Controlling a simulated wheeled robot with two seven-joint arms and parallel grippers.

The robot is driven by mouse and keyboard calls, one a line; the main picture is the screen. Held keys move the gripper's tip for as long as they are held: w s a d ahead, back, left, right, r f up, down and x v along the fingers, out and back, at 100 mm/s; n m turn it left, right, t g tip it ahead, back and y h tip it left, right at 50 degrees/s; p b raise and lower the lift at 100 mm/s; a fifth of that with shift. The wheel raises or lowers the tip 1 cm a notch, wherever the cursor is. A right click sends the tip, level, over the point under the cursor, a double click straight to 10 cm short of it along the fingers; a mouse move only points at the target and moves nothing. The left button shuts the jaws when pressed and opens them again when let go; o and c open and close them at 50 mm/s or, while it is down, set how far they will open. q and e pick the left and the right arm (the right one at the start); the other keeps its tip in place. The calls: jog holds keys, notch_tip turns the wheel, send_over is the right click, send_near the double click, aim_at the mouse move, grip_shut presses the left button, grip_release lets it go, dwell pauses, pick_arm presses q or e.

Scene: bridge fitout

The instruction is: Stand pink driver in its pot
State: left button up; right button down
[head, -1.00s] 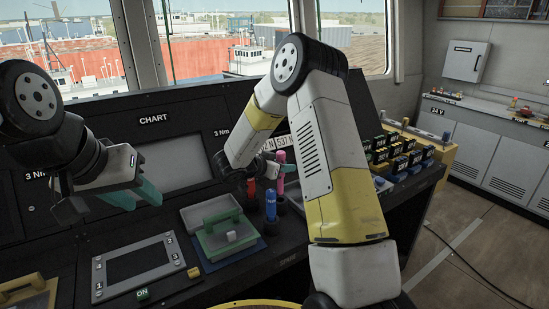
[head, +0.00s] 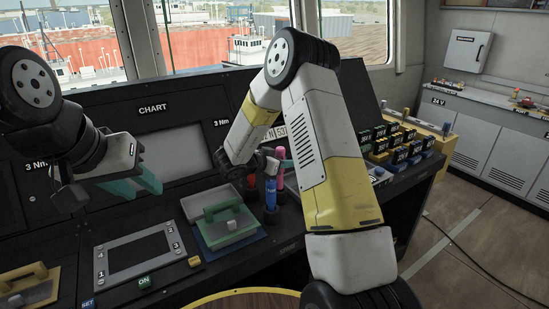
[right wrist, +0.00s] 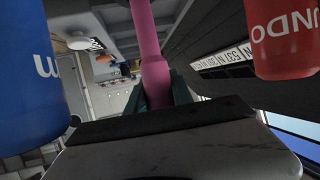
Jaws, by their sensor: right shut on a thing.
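The pink driver (head: 281,154) is upright among the tools on the console, partly hidden by my right gripper and arm. My right gripper (head: 272,163) is shut on it; in the right wrist view the pink shaft (right wrist: 154,65) runs between the teal fingers (right wrist: 160,92). A blue tool (head: 270,194) stands in front and a red tool (head: 252,181) to its left. Dark pots lie at their bases, but whether the pink driver is inside one is hidden. My left gripper (head: 136,184) hangs empty over the console, its teal fingers apart.
A green-handled block (head: 228,224) sits on a blue mat right of a framed panel (head: 135,252). Several labelled blocks (head: 395,145) stand at the right end of the console. In the right wrist view, blue (right wrist: 32,65) and red (right wrist: 285,38) tools flank the pink one closely.

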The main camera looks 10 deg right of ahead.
jog(key=shift+f, duration=0.15)
dwell(0.3)
jog(key=shift+f, duration=0.35)
jog(key=shift+d, duration=0.1)
